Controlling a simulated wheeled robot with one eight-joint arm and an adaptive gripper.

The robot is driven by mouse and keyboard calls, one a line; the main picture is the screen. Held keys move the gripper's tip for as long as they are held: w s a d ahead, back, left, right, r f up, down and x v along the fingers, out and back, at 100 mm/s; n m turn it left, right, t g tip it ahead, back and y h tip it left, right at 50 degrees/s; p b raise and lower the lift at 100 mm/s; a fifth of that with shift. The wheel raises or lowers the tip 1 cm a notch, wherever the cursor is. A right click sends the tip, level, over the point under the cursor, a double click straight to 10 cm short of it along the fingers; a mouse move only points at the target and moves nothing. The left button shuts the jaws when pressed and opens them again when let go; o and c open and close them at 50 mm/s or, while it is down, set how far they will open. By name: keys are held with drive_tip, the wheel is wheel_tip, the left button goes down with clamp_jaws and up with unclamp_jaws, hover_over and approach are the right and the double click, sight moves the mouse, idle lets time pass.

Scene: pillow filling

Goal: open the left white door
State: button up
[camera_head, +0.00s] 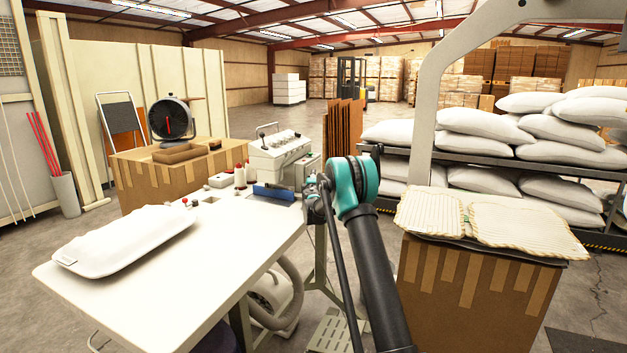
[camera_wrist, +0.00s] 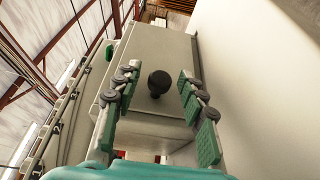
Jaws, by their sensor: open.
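In the wrist view, a black round knob (camera_wrist: 159,80) sits on a pale grey-white boxy panel (camera_wrist: 150,45), which looks like the white door. My gripper (camera_wrist: 156,88) is open, its green-padded fingers on either side of the knob. A gap shows on both sides, and the knob is not gripped. In the head view, the pale machine (camera_head: 280,155) stands at the table's far right corner. My arm reaches up to its right side there and hides part of it. The fingers cannot be made out in that view. I cannot tell whether the panel is ajar.
The white table (camera_head: 225,250) carries a filled white pillow (camera_head: 125,238) at left. A cardboard box (camera_head: 475,290) with striped covers (camera_head: 520,230) stands right of my arm. Stacked white sacks (camera_head: 560,130) are behind. In the wrist view, a large pale surface (camera_wrist: 255,80) lies close at right.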

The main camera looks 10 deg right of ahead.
drive_tip(key=shift+w, duration=0.35)
drive_tip(key=shift+c, duration=0.5)
clamp_jaws()
